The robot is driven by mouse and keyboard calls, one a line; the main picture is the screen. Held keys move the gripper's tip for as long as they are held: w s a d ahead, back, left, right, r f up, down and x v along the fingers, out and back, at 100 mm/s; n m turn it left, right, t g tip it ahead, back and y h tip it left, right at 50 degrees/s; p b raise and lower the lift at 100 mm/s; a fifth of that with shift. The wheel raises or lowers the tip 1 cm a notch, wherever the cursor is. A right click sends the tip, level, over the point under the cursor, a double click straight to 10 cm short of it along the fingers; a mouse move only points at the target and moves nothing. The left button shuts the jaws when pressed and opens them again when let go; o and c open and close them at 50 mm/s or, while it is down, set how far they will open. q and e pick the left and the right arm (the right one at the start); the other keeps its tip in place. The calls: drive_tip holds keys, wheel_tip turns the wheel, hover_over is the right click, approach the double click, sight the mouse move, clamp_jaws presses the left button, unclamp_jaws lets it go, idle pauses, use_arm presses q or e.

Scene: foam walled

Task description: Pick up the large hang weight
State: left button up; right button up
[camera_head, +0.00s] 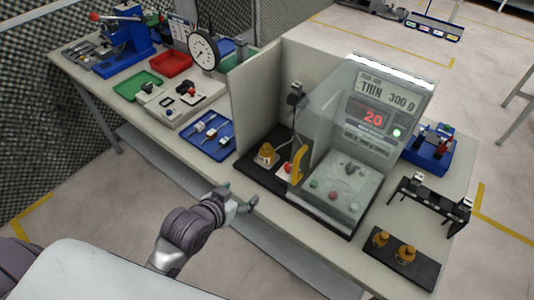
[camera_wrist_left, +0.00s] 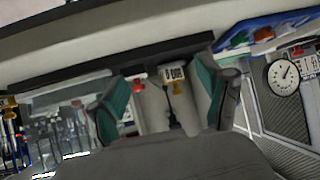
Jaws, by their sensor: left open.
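Two brass weights stand on a black tray (camera_head: 408,277) at the near right of the bench. The one on the right (camera_head: 404,254) looks slightly larger than the one on the left (camera_head: 380,239). Another brass piece (camera_head: 266,152) sits on a black base inside the foam-walled corner; I cannot tell whether it is a hang weight. My left gripper (camera_head: 239,197) is open and empty, just off the bench's front edge, left of the tray. Its spread fingers with teal pads show in the left wrist view (camera_wrist_left: 163,100). My right gripper is not in view.
A tester with a clear shield and display (camera_head: 385,100) stands between the foam-walled corner and the tray. A black rack (camera_head: 430,203) stands behind the tray. A blue tray (camera_head: 208,136) with small tools and a dial gauge (camera_head: 203,51) are further left.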

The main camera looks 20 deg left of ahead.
sight(266, 152)
use_arm(q)
drive_tip(key=w, duration=0.3)
drive_tip(key=w+d+t, duration=0.1)
drive_tip(key=w, duration=0.3)
drive_tip(key=w+r+t+p, duration=0.1)
drive_tip(key=w, duration=0.3)
drive_tip(key=shift+w+d+h, duration=0.25)
drive_tip(key=shift+h, duration=0.05)
drive_tip(key=shift+t, duration=0.3)
drive_tip(key=shift+p+x, duration=0.8)
drive_tip(key=shift+x, duration=2)
drive_tip(key=shift+r, duration=0.1)
